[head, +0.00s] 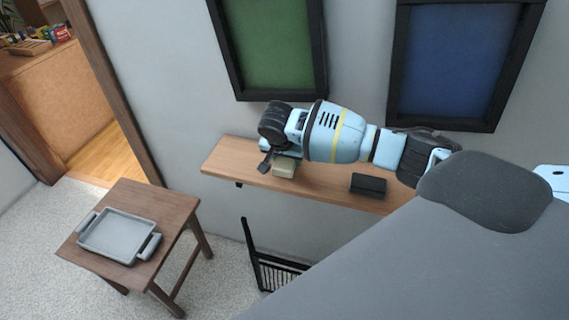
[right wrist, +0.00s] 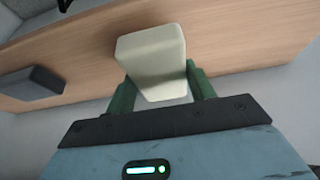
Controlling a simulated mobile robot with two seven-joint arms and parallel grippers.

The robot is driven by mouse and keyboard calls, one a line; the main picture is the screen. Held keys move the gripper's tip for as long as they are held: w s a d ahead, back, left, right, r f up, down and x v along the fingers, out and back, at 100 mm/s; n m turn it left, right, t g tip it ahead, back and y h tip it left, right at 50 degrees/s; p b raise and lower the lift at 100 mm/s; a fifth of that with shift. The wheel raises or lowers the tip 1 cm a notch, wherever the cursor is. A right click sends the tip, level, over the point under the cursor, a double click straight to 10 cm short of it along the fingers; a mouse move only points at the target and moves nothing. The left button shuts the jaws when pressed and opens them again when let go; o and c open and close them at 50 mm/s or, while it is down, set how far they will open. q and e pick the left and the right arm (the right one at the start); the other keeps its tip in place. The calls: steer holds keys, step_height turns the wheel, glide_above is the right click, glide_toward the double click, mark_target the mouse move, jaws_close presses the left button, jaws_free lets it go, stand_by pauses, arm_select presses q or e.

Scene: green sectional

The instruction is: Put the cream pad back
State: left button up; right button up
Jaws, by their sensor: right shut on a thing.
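The cream pad (head: 285,167) is a small pale block at the left part of the wooden wall shelf. In the right wrist view the cream pad (right wrist: 154,62) sits between the two green fingers of my right gripper (right wrist: 160,92), which is shut on it. In the head view my right gripper (head: 272,158) reaches down to the pad, and the arm hides part of it. I cannot tell whether the pad touches the shelf. My left gripper is not in view.
The wooden shelf (head: 325,180) also bears a dark block (head: 368,185), right of the pad. A grey tray (head: 117,236) lies on a small wooden table (head: 176,207) at lower left. A black rack (head: 270,272) stands below the shelf. Framed green and blue panels hang above.

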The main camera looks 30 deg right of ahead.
mark_target(286, 164)
steer(key=shift+w+d, duration=0.1)
steer(key=shift+w, duration=0.05)
steer(key=x, duration=0.2)
steer(key=shift+f, duration=0.8)
steer(key=shift+f, duration=0.15)
steer(key=o, duration=0.9)
